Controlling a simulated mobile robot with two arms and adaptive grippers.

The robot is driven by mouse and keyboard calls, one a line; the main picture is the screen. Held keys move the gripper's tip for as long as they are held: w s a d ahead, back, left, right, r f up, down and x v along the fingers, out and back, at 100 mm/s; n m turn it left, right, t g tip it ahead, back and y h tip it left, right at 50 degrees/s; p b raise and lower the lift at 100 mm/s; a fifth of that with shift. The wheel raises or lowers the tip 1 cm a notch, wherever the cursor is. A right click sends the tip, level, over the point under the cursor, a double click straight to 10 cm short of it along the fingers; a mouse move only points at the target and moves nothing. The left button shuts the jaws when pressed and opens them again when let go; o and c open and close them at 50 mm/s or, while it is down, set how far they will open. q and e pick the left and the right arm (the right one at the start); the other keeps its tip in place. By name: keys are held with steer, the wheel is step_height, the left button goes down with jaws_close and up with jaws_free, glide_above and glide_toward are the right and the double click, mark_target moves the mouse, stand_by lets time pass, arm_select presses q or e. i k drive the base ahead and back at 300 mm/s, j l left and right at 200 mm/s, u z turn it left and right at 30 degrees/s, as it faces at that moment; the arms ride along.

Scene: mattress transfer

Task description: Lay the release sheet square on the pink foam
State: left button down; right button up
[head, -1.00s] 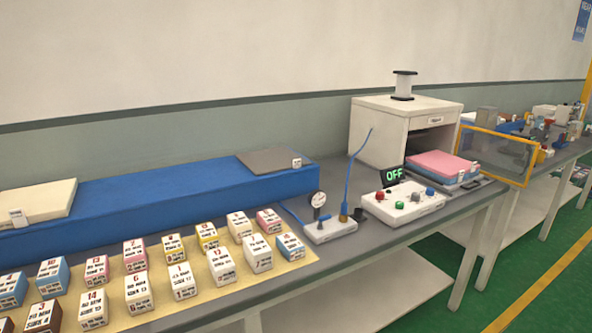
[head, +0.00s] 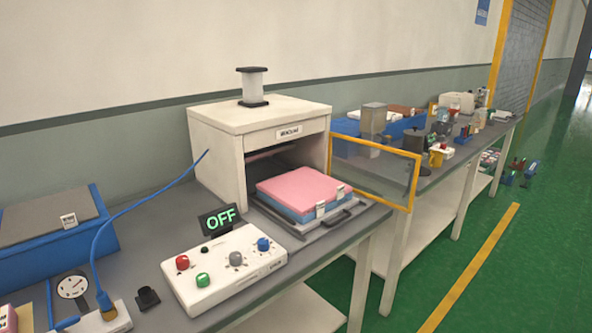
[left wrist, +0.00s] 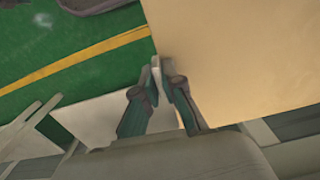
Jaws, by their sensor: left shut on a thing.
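The pink foam (head: 297,186) lies on a blue layer (head: 310,215) on a grey tray (head: 345,222), at the open front of the white press in the head view. Two small tags hang on its front side. In the left wrist view, my left gripper (left wrist: 158,72) is shut at the edge of a large plain tan sheet (left wrist: 240,55), which looks like the release sheet. The sheet fills the upper right there and hangs above the green floor. The head view shows neither gripper nor the sheet.
The white press (head: 260,125) stands open, its yellow-framed clear door (head: 375,178) swung out to the right. A control box (head: 225,268) with coloured knobs and an OFF display (head: 220,219) stands in front. A blue cable (head: 150,212) rises at left.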

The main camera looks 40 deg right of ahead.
mark_target(305, 186)
steer(key=l+u, duration=0.15)
steer(key=l, duration=0.55)
steer(key=l+u, duration=0.1)
steer(key=l, duration=0.6)
steer(key=l+u, duration=0.15)
steer(key=l, duration=0.5)
steer(key=l+u, duration=0.1)
steer(key=l, duration=0.6)
steer(key=k+l+u, duration=0.15)
steer(key=l, duration=0.5)
